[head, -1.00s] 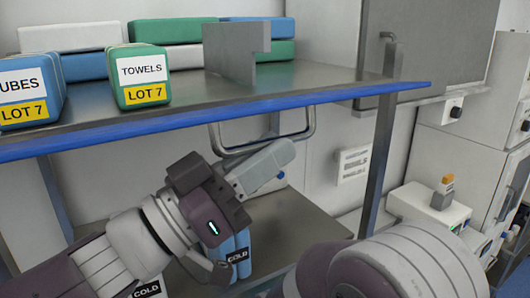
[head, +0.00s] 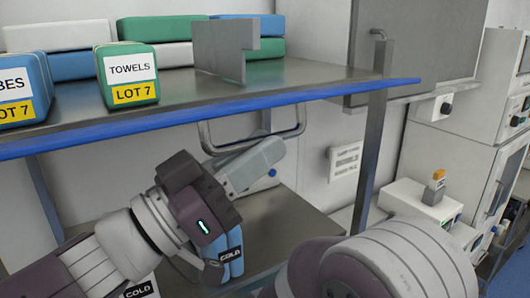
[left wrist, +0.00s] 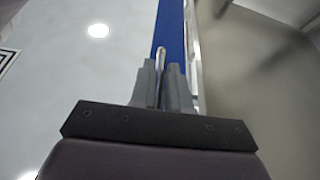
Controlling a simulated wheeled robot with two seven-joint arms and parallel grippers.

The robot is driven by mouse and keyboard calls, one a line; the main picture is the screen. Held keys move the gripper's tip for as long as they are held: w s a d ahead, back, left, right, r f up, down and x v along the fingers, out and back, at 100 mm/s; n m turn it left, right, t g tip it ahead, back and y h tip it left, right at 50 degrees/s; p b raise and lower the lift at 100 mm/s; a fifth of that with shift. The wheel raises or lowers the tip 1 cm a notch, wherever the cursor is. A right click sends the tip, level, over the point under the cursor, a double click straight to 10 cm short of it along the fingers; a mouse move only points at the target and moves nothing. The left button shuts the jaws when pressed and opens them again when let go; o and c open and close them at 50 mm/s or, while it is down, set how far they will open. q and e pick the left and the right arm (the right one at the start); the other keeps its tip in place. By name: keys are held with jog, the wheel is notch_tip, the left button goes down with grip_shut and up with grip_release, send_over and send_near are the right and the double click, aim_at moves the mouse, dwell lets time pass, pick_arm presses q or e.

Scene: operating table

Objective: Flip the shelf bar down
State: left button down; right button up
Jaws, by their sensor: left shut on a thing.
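The shelf bar (head: 250,141) is a grey metal loop hanging below the blue front edge of the upper shelf (head: 290,97) in the head view. My left gripper (head: 258,163) is at the lower side of this loop, with its grey fingers pointing up and right. In the left wrist view, the fingers (left wrist: 162,85) are closed around a thin metal rod, the bar (left wrist: 161,60), with the blue shelf edge (left wrist: 173,30) just behind. The fingers hide part of the bar. My right gripper is out of view.
A green towels pack (head: 128,75) and a blue pack (head: 22,90) stand on the upper shelf, beside a grey metal plate (head: 220,50). Blue cold packs (head: 236,250) lie below my left gripper. A shelf post (head: 372,150) stands to the right.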

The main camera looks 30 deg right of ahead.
pick_arm(q)
jog(key=shift+w+r, duration=0.15)
